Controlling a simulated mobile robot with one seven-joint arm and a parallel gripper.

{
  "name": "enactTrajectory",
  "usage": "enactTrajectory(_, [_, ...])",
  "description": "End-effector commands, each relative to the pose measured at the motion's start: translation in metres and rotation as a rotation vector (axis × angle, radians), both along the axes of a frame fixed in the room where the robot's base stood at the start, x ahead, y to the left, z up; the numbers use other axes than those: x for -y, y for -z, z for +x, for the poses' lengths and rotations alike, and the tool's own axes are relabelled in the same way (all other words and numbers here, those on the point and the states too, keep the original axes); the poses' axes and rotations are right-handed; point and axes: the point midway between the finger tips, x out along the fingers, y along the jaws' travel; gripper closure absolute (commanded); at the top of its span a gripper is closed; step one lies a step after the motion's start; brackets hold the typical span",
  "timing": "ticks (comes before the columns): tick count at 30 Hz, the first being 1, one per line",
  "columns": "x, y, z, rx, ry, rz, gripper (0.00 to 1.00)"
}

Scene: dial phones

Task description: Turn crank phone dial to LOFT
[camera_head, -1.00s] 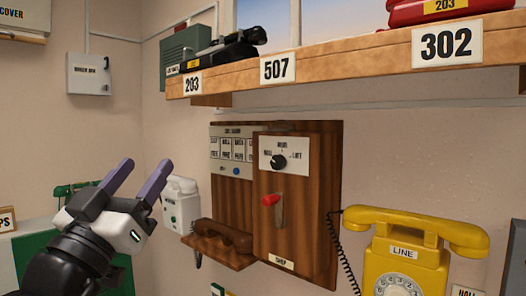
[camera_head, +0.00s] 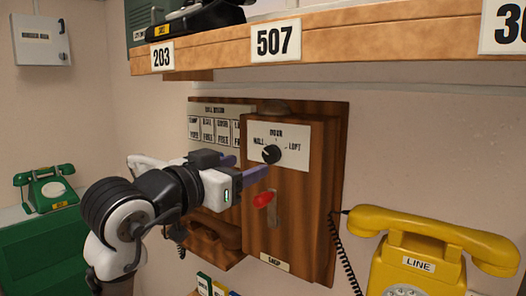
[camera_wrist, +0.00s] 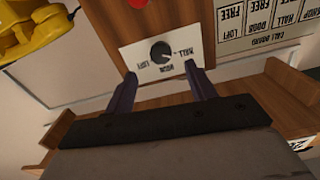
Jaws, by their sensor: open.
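The wooden crank phone (camera_head: 290,215) hangs on the wall. Its pale dial plate (camera_head: 296,147) reads HALL at left, DOOR at top and LOFT at right. The black dial knob (camera_head: 271,154) sits in the middle; its light mark appears to face HALL. My gripper (camera_head: 252,167) is open and empty, in front of the phone and just left of and below the knob. In the wrist view the plate is upside down, and the knob (camera_wrist: 161,52) lies beyond and between my open fingers (camera_wrist: 160,78), apparently untouched.
A red-tipped crank handle (camera_head: 264,199) juts out just below the dial. A wooden shelf (camera_head: 215,52) overhangs above. A yellow phone (camera_head: 425,250) with a coiled cord stands at right, a green phone (camera_head: 46,189) at far left.

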Motion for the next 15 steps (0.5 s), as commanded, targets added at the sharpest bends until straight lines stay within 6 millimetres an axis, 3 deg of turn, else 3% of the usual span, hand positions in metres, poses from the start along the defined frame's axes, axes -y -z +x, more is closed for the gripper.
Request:
enactTrajectory(7, [0.028, -0.002, 0.038, -0.001, 0.001, -0.002, 0.45])
enactTrajectory(15, [0.04, 0.0, 0.056, 0.001, -0.001, -0.001, 0.45])
